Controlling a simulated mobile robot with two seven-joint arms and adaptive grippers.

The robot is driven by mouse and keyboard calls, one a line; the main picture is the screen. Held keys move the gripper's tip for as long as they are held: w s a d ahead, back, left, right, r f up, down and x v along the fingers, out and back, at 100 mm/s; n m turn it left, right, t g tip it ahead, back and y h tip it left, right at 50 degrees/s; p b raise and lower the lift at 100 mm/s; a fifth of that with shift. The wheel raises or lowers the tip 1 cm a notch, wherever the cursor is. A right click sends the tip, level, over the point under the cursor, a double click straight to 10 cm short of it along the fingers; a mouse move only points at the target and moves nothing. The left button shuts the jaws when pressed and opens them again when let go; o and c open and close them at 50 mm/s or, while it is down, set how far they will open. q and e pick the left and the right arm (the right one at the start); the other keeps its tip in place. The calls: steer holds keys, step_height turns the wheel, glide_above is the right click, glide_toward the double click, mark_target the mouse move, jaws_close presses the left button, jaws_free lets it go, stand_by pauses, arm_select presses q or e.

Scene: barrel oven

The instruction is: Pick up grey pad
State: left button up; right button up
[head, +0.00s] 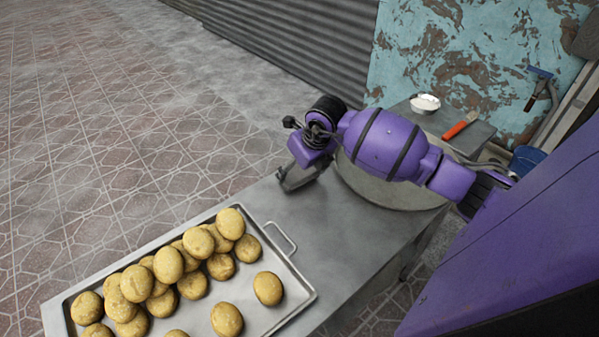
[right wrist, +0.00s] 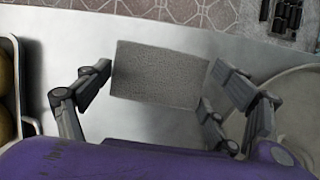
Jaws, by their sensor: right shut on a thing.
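In the head view, my right gripper (head: 298,180) is low over the metal table, right of the tray, and I cannot make out the pad there. Whether the pad touches the table is not clear. My left gripper is not in view.
A metal tray (head: 297,294) of several round buns lies on the table (head: 335,240), left of the gripper. A large round pan (head: 385,192) sits under my right arm. A white bowl (head: 425,103) and an orange-handled tool (head: 457,128) lie behind it.

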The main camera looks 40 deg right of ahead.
steer(key=s+a+r, duration=0.2)
steer(key=s+r, duration=0.4)
steer(key=s+a+r, duration=0.2)
steer(key=s+r, duration=0.4)
steer(key=s, duration=0.1)
steer(key=shift+s+a, duration=0.15)
steer(key=shift+a, duration=0.2)
steer(key=o, duration=0.7)
steer(key=shift+f, duration=0.1)
steer(key=c, duration=0.5)
